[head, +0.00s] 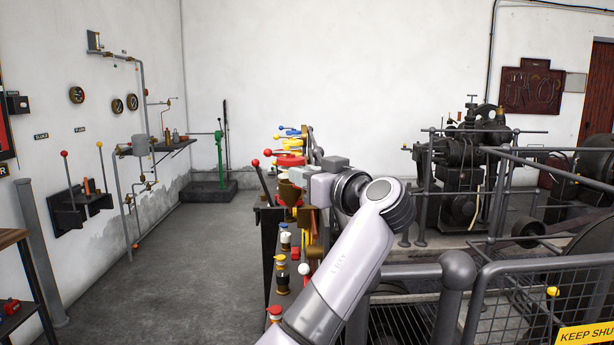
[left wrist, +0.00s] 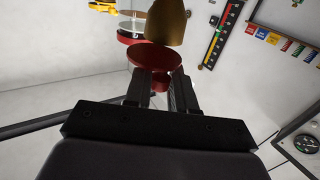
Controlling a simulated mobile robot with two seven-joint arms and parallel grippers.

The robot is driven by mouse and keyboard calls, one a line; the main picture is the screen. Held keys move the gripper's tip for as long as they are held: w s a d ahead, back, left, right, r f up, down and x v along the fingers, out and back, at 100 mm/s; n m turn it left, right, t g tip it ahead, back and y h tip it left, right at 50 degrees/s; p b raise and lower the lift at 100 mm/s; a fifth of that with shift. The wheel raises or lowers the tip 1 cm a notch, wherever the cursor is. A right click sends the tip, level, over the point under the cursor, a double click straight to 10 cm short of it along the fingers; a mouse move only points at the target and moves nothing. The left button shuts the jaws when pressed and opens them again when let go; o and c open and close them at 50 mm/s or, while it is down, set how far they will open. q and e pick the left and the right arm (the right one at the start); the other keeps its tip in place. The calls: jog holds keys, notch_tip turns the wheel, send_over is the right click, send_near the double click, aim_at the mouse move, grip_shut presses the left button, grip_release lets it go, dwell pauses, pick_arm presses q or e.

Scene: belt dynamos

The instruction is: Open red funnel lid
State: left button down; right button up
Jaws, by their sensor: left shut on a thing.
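My left gripper (head: 300,178) reaches the bench of coloured controls from the right. In the left wrist view its two fingers (left wrist: 161,88) are closed on the small red part of the red funnel lid (left wrist: 153,57). The lid shows as a dark red disc just beyond the fingertips. A brass cone (left wrist: 166,22) stands right behind the lid; whether they touch, I cannot tell. In the head view a red round thing (head: 289,160) shows just above the gripper, and brass (head: 289,193) shows below it. My right gripper is not in view.
Red-knobbed levers (head: 262,175) stand close left of the gripper. Several small coloured-top cups, including a yellow-topped one (head: 281,272), line the bench in front. A grey railing (head: 457,270) is at the right. The floor (head: 180,265) at the left is clear.

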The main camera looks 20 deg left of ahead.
pick_arm(q)
jog(key=c, duration=1.1)
grip_release()
jog(key=shift+a, duration=0.1)
jog(key=b+v, duration=0.1)
jog(key=v, duration=0.6)
jog(key=shift+b, duration=0.35)
